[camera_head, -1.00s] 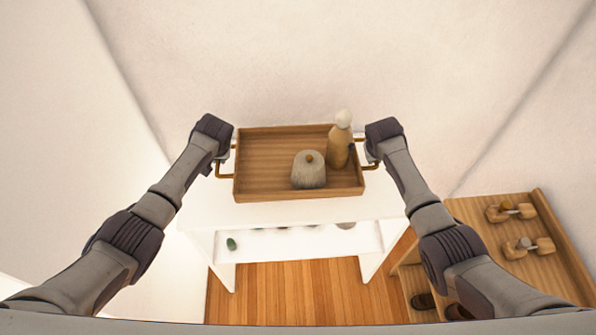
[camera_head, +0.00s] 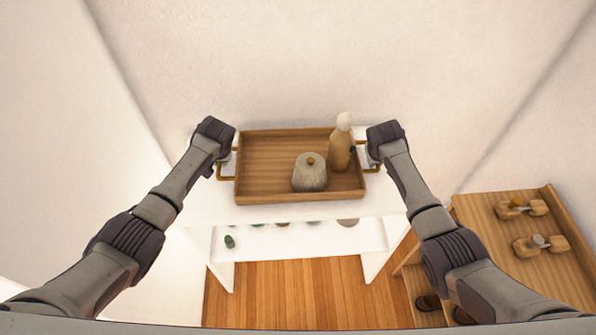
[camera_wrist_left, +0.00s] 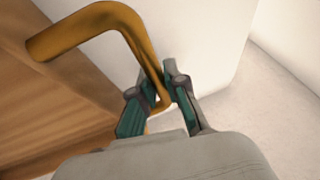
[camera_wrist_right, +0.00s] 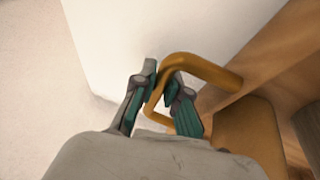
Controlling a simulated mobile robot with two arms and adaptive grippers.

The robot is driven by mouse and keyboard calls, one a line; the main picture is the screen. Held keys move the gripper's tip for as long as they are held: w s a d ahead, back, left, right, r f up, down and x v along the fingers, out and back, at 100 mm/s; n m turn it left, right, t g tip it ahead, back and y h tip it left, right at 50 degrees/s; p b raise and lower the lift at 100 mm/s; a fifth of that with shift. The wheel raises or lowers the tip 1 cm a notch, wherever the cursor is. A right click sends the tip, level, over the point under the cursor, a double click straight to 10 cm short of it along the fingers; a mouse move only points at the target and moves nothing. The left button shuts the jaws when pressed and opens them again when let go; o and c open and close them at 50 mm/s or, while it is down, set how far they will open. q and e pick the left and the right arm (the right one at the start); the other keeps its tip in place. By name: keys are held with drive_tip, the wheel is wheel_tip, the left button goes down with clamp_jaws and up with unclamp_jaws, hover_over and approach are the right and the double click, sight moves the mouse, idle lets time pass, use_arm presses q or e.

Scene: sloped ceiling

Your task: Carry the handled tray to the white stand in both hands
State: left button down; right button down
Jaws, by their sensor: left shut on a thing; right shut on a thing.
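The handled tray (camera_head: 268,158) is a level wooden tray with brass handles at its left and right ends. It carries a grey lidded jar (camera_head: 309,176) and a tan bottle with a pale round top (camera_head: 340,148). My left gripper (camera_head: 229,162) is shut on the left handle, whose brass bar runs between its fingers in the left wrist view (camera_wrist_left: 163,90). My right gripper (camera_head: 371,158) is shut on the right handle, also seen in the right wrist view (camera_wrist_right: 160,85). The tray is over the white stand (camera_head: 290,213); I cannot tell whether it touches the top.
The stand's lower shelf (camera_head: 290,240) holds several small objects, one green (camera_head: 230,242). A wooden shelf unit (camera_head: 500,225) with wooden items on top stands at the right. Pale walls close in behind and at the left. Plank floor (camera_head: 290,295) shows in front.

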use_arm(q)
drive_tip(key=c, duration=1.2)
unclamp_jaws()
drive_tip(key=shift+s+r, duration=0.1)
use_arm(e)
drive_tip(key=c, duration=1.2)
unclamp_jaws()
drive_tip(key=shift+s+r, duration=0.1)
use_arm(q)
drive_tip(key=shift+d+r, duration=0.1)
drive_tip(key=shift+r, duration=0.15)
use_arm(e)
drive_tip(key=shift+r, duration=0.1)
use_arm(q)
drive_tip(key=v, duration=1.1)
drive_tip(key=shift+s+r, duration=0.15)
use_arm(e)
drive_tip(key=v, duration=1.1)
drive_tip(key=shift+s+r, duration=0.2)
drive_tip(key=shift+r, duration=0.1)
use_arm(q)
drive_tip(key=shift+d, duration=0.1)
use_arm(e)
drive_tip(key=shift+a, duration=0.1)
